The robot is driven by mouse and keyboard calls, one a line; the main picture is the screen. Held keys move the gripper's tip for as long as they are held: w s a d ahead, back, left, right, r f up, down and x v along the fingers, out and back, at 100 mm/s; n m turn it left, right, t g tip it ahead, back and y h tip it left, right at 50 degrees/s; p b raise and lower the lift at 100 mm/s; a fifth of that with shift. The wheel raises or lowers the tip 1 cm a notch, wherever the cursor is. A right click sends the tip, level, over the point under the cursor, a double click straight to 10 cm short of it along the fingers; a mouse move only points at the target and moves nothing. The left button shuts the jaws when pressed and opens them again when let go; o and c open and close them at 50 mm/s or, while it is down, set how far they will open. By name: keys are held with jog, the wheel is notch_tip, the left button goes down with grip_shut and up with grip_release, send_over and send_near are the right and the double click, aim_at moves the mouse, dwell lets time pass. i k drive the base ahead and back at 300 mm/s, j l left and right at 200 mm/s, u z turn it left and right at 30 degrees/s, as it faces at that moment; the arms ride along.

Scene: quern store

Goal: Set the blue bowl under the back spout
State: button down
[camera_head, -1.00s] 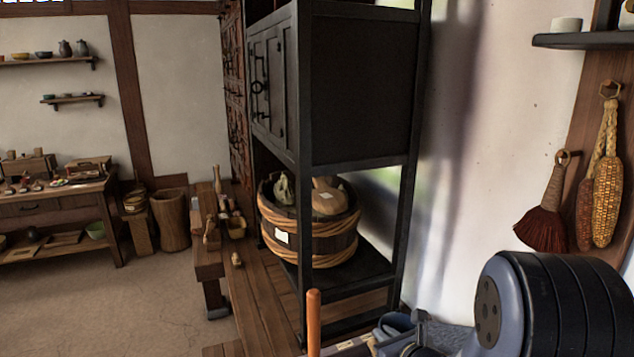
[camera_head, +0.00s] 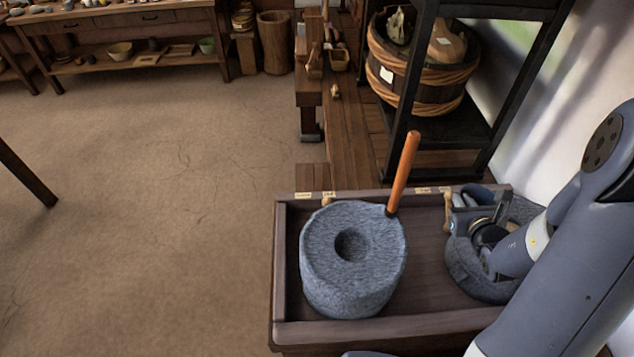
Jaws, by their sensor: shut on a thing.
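My gripper (camera_head: 493,222) is at the right end of the wooden tray (camera_head: 432,245), partly covered by my own arm. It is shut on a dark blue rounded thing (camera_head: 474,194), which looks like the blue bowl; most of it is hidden. Just below the gripper is a blue-grey curved stone (camera_head: 470,275), partly behind my arm. A round grey millstone (camera_head: 330,275) with a central hole and an upright orange handle (camera_head: 403,172) stands in the tray's left part. Small wooden pieces show at the tray's back edge, one left (camera_head: 327,201) and one right (camera_head: 447,212); I cannot tell which is a spout.
Pale labels (camera_head: 303,195) sit on the tray's back rim. Behind the tray stands a black rack (camera_head: 408,90) with a rope-bound wooden tub (camera_head: 430,98). A low wooden bench (camera_head: 309,95) is at the back. The floor (camera_head: 150,220) to the left is largely open.

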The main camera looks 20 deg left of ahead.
aim_at(430, 295)
jog(key=k+j+z, duration=0.3)
jog(key=k+j, duration=0.75)
jog(key=j+z, duration=0.15)
jog(key=j, duration=0.3)
jog(key=j+z, duration=0.15)
jog(key=j, duration=0.3)
jog(key=k+j+z, duration=0.15)
jog(key=j, duration=0.3)
jog(key=j+z, duration=0.1)
jog(key=j, duration=0.35)
jog(key=k+j+z, duration=0.15)
jog(key=j, duration=0.3)
jog(key=i+j+z, duration=0.15)
jog(key=j, duration=0.35)
jog(key=i+j+z, duration=0.1)
jog(key=j, duration=0.35)
jog(key=i+j+z, duration=0.15)
jog(key=j, duration=0.35)
jog(key=i+j+z, duration=0.15)
jog(key=j, duration=0.4)
jog(key=i+j, duration=0.1)
jog(key=j, duration=0.3)
jog(key=i+j, duration=0.15)
jog(key=j, duration=0.25)
jog(key=i+j+z, duration=0.1)
jog(key=j, duration=0.3)
